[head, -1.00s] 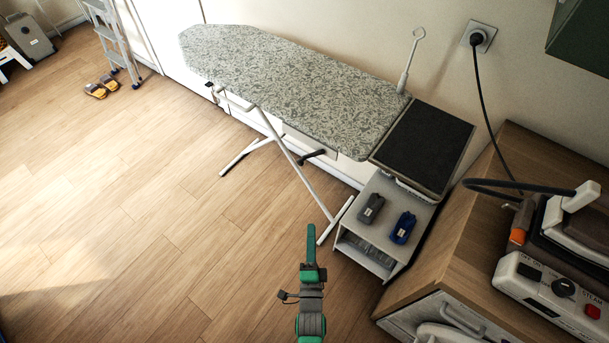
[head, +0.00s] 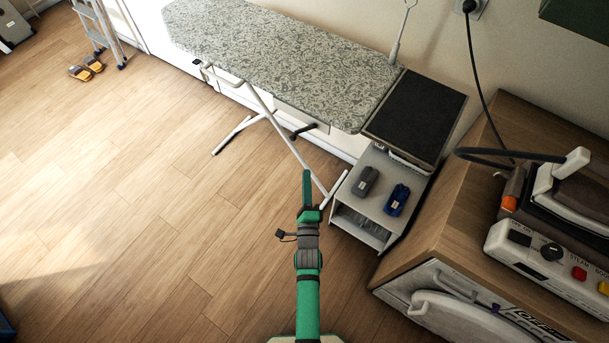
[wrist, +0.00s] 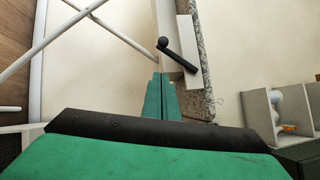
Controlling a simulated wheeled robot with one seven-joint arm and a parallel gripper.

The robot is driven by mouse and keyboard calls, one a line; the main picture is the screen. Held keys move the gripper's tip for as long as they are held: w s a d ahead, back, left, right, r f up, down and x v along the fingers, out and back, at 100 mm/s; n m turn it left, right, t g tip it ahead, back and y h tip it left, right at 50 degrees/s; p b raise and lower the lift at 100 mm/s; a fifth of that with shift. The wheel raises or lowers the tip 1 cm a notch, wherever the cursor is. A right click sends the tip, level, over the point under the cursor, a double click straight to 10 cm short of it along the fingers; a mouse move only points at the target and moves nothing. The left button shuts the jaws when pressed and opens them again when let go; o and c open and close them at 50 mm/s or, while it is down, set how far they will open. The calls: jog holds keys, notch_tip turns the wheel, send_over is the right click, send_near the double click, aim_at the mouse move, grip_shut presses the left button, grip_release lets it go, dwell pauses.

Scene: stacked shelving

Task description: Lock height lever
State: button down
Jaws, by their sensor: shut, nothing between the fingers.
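The ironing board (head: 265,70) has a grey patterned cover and white legs. A black lever (head: 303,131) sticks out from under its near edge. In the wrist view the lever (wrist: 180,56) is a dark bar with a round knob at one end, fixed on a white part under the board. My green gripper (head: 306,175) is below the lever in the head view, apart from it, and points toward the board. Its fingers in the wrist view (wrist: 160,76) are closed together and empty, with their tips just below the lever in the picture.
A white shelf unit (head: 351,213) with two small dark items on top stands right of my gripper. A wooden cabinet (head: 440,240) bearing a steam iron station (head: 560,265) is further right. The white board legs (head: 290,145) are close ahead. Open floor lies to the left.

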send_near(302, 132)
notch_tip(302, 132, down, 2)
jog(key=w+d, duration=0.1)
jog(key=w, duration=0.1)
jog(key=shift+w+a+r, duration=0.2)
jog(key=shift+w+a, duration=1)
jog(key=shift+w, duration=0.05)
jog(key=shift+w+d, duration=0.1)
